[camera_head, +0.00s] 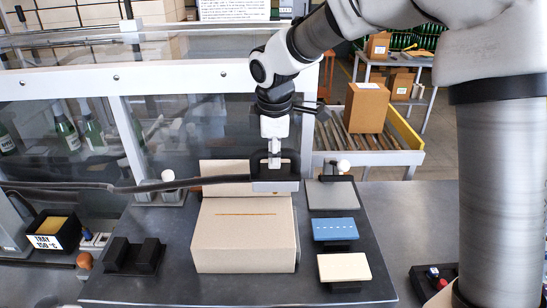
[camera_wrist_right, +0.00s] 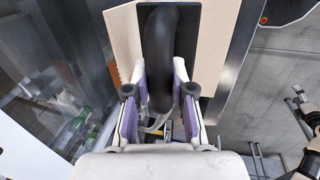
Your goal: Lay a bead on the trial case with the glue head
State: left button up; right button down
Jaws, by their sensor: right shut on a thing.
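The trial case (camera_head: 244,245) is a beige carton on the dark bench top, with a raised flap at its back. A thin orange-brown line (camera_head: 246,213) runs across its top; I cannot tell whether it is glue or a printed mark. My right gripper (camera_head: 274,150) points down and is shut on the black handle of the glue head (camera_head: 275,186), above the back right of the case. Whether the nozzle touches the case is hidden. In the right wrist view the black handle (camera_wrist_right: 160,60) sits between the purple-padded fingers. My left gripper is not in view.
A dark hose (camera_head: 110,188) runs left from the glue head. A grey plate (camera_head: 332,194), a blue dashed plate (camera_head: 335,229) and a cream plate (camera_head: 344,267) stand right of the case. Black blocks (camera_head: 134,255) and a labelled tray (camera_head: 55,233) are left. A glazed guard stands behind.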

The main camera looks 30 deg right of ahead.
jog(key=shift+r, duration=0.5)
